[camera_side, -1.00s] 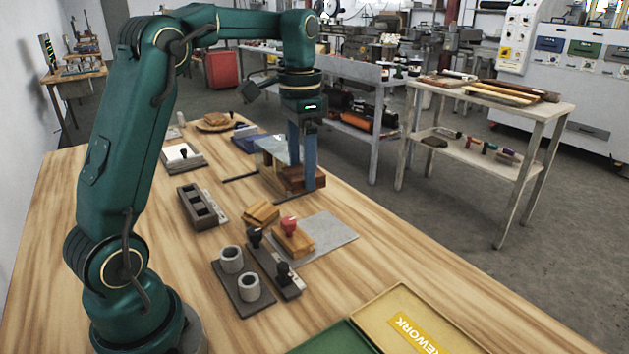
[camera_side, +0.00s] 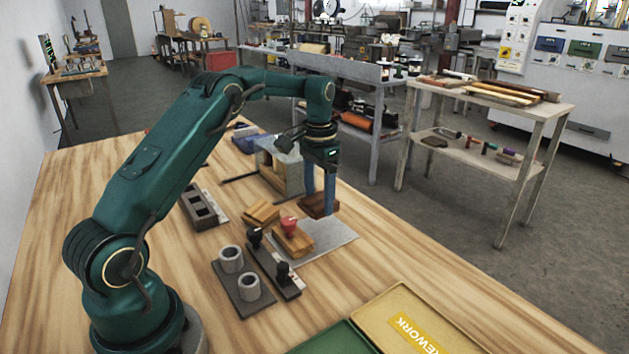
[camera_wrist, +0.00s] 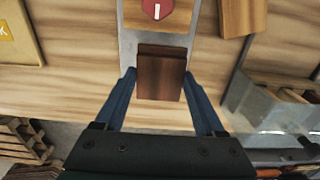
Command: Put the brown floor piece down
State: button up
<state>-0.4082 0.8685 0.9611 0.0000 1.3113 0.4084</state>
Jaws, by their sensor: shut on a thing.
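The brown floor piece (camera_side: 315,206) is dark reddish wood. My gripper (camera_side: 320,203) is shut on it, one blue finger on each side. In the wrist view the piece (camera_wrist: 161,76) lies between the fingertips (camera_wrist: 160,80), with its broad face showing. A flat grey plate (camera_side: 335,237) lies below and in front of it on the bench. The piece appears to hang a little above the plate's far end; I cannot tell the exact gap.
A clear-sided box (camera_side: 277,170) stands behind the gripper.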

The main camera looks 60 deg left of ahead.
aim_at(325, 229)
jog(key=shift+w+d+f, duration=0.45)
jog(key=shift+f, duration=1.95)
jog(key=shift+f, duration=0.2)
jog(key=o, duration=1.3)
jog(key=shift+o, duration=0.2)
jog(key=shift+r, duration=0.1)
